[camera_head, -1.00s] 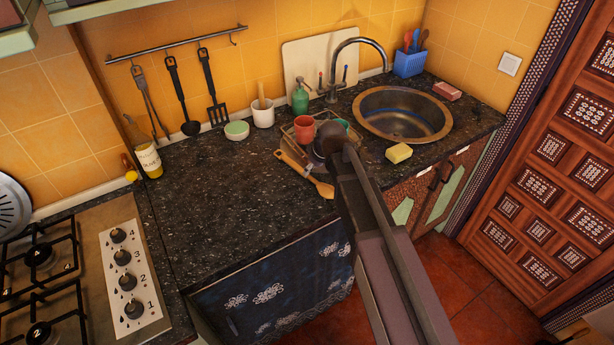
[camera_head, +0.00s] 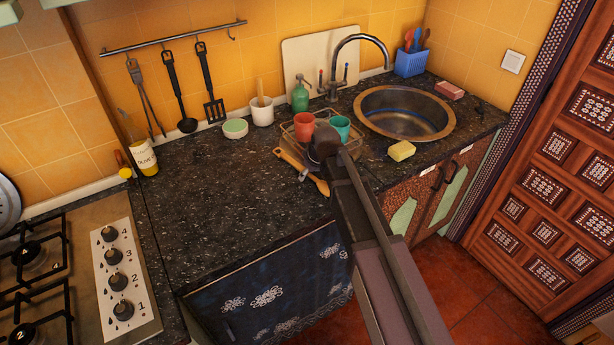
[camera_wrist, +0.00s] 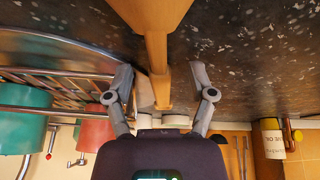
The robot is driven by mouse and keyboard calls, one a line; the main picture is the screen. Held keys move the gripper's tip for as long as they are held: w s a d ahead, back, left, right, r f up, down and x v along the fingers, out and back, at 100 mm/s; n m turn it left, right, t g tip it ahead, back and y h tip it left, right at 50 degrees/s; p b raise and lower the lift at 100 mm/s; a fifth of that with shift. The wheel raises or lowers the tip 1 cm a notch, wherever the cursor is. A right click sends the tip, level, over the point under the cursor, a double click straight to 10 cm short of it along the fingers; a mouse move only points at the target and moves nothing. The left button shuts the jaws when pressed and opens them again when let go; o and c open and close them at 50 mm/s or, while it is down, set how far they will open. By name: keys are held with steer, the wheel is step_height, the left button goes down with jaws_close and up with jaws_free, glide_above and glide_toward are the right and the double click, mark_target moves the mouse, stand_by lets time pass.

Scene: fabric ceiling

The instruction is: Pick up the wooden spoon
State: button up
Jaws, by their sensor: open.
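The wooden spoon (camera_head: 321,186) lies on the dark counter in front of the dish rack, its bowl toward the front edge and its handle running back to the left. In the wrist view the spoon (camera_wrist: 156,52) runs down the middle, between the two fingers of my gripper (camera_wrist: 161,76). The fingers are open, with a visible gap on each side of the handle.
A wire dish rack (camera_head: 291,128) holds a red cup (camera_head: 304,125) and a teal cup (camera_head: 341,127) right beside the spoon. A yellow sponge (camera_head: 401,151) and the sink (camera_head: 404,112) are to the right. The counter (camera_head: 220,190) left of the spoon is clear.

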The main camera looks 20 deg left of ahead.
mark_target(310, 176)
stand_by(0.5)
jaws_close()
steer(key=shift+r, duration=0.15)
step_height(310, 176, up, 3)
steer(key=p, duration=0.3)
steer(key=shift+r+p, duration=0.15)
steer(key=shift+p, duration=0.15)
steer(key=shift+s+d+r, duration=0.15)
steer(key=shift+s+r, duration=0.05)
steer(key=shift+s, duration=0.1)
steer(key=s+d, duration=0.1)
steer(key=s, duration=0.4)
steer(key=s+d+p, duration=0.1)
steer(key=s+d, duration=0.1)
steer(key=s, duration=0.2)
steer(key=s+d+r, duration=0.1)
steer(key=s+d, duration=0.1)
steer(key=s, duration=0.3)
steer(key=shift+s, duration=0.3)
